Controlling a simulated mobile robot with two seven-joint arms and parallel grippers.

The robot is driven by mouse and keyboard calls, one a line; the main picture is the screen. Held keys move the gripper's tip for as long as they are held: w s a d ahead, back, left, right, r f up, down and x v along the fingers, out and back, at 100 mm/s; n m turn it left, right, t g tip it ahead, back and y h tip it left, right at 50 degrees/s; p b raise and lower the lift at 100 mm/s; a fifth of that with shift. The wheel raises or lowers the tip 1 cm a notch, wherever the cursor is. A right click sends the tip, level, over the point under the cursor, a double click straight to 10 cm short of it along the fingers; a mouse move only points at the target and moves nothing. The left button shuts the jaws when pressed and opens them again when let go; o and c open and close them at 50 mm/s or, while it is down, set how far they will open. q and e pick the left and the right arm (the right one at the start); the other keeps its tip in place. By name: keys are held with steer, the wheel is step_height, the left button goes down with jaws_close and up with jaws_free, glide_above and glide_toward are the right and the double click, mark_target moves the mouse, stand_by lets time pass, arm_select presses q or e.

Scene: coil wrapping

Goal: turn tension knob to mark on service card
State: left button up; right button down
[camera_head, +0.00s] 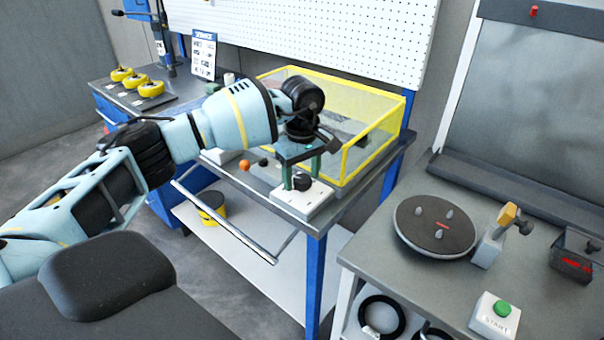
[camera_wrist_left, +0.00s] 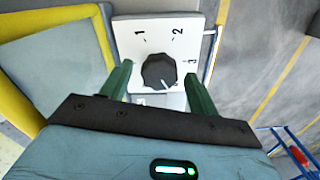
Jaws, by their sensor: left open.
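The tension knob (camera_head: 302,182) is black and ribbed, on a white dial plate (camera_head: 311,197) at the front edge of the bench. In the left wrist view the knob (camera_wrist_left: 159,72) has a white pointer line aimed to the lower right, below the 3; the plate (camera_wrist_left: 150,32) shows the marks 1, 2 and 3. My left gripper (camera_head: 300,176) points down over the knob, its green fingers (camera_wrist_left: 160,82) open on either side of it. A gap shows between the fingers and the knob. The service card (camera_head: 203,54) stands at the back; its print is too small to read.
A yellow-framed clear guard (camera_head: 372,148) stands right behind the plate. An orange ball knob (camera_head: 244,164) is left of it. A right-hand table holds a black turntable (camera_head: 418,238) and a green start button (camera_head: 502,308). Yellow spools (camera_head: 151,89) stand at the far left.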

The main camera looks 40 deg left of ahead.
mark_target(302, 178)
arm_select(q)
step_height(302, 178, up, 7)
steer(key=shift+f, duration=0.1)
steer(key=shift+r, duration=0.5)
stand_by(0.5)
